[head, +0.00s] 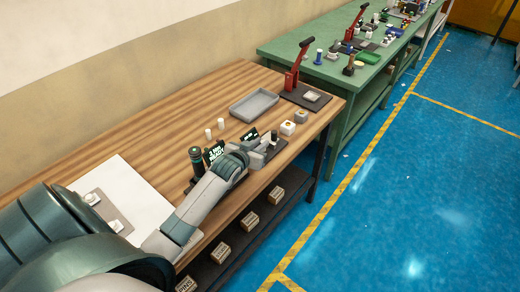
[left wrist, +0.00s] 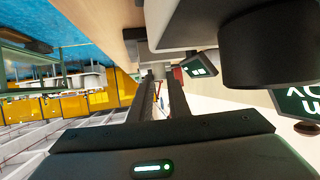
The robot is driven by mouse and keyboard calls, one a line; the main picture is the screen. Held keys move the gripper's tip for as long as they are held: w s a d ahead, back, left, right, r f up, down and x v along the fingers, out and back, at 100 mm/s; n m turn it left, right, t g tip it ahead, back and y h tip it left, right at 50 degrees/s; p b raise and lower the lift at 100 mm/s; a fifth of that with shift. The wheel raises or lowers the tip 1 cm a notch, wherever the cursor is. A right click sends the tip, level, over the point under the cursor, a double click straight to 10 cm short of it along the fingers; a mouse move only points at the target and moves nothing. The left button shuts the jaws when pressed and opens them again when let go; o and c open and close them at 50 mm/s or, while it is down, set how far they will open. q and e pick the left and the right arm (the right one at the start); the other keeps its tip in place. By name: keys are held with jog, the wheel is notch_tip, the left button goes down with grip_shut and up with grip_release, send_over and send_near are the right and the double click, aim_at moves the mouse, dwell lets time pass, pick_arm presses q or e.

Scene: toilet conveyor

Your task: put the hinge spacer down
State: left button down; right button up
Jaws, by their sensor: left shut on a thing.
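My left gripper (head: 262,148) is low over the front right part of the wooden table, beside a grey fixture block (head: 276,148) with a dark upright post. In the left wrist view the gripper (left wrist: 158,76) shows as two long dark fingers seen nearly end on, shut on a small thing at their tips. I take this to be the hinge spacer; it is mostly hidden and its shape cannot be told. The fixture's grey underside and a large dark cylinder (left wrist: 262,30) fill the top of that view. My right gripper is not in view.
Black signs (head: 214,152), a dark cylinder (head: 196,158) and two small white cylinders (head: 221,122) stand near my arm. The wooden tabletop (head: 185,110) is bare behind.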

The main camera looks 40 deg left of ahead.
pick_arm(q)
jog(key=shift+f, duration=0.15)
jog(key=shift+f, duration=0.1)
jog(key=c, duration=1.7)
grip_release()
jog(key=shift+o, duration=0.2)
jog(key=b+v, duration=0.2)
jog(key=v, duration=0.8)
jog(key=shift+s, duration=0.2)
jog(key=shift+v, duration=0.9)
jog(key=shift+w, duration=0.1)
